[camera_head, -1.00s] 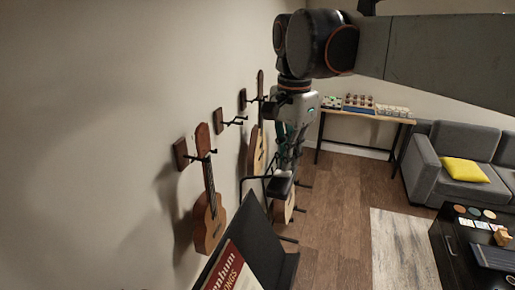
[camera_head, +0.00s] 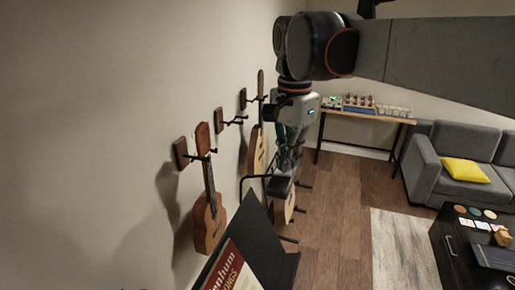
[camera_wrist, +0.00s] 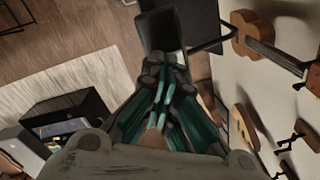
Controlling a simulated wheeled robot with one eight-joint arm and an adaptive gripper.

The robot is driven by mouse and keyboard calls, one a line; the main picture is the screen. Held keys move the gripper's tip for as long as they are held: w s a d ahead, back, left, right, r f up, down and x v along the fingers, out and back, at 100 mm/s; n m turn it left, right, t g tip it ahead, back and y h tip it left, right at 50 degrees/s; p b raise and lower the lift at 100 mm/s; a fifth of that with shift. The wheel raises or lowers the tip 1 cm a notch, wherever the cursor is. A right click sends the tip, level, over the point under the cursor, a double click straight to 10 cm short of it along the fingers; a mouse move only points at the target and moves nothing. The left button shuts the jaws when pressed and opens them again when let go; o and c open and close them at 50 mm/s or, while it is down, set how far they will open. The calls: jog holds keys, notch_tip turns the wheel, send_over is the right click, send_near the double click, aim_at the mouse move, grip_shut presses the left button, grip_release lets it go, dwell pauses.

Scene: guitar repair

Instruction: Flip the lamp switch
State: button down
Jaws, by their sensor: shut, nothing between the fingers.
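A black lamp head (camera_head: 280,187) hangs at the end of a thin bent black arm (camera_head: 254,177), beside the music stand. In the wrist view the lamp head (camera_wrist: 161,30) is a dark block straight ahead of my fingertips. My gripper (camera_head: 285,171) points down from the upper right, with its fingertips just above the lamp head. In the wrist view my gripper (camera_wrist: 163,65) shows its teal-lined fingers closed together and empty. The fingertips overlap the lamp's near edge; I cannot tell whether they touch. I cannot make out the switch itself.
A black music stand (camera_head: 268,235) holds a red songbook (camera_head: 228,270) close below. Guitars, including a brown one (camera_head: 208,220), hang along the left wall. A workbench (camera_head: 365,115), grey sofa (camera_head: 440,165) and dark table (camera_head: 450,240) stand farther off. Open wooden floor lies between.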

jog(key=shift+f+b, duration=0.45)
jog(key=shift+f, duration=0.3)
dwell(0.3)
jog(key=shift+r, duration=0.2)
jog(key=shift+r+p, duration=2.35)
jog(key=shift+r, duration=1.05)
jog(key=shift+s+f, duration=0.1)
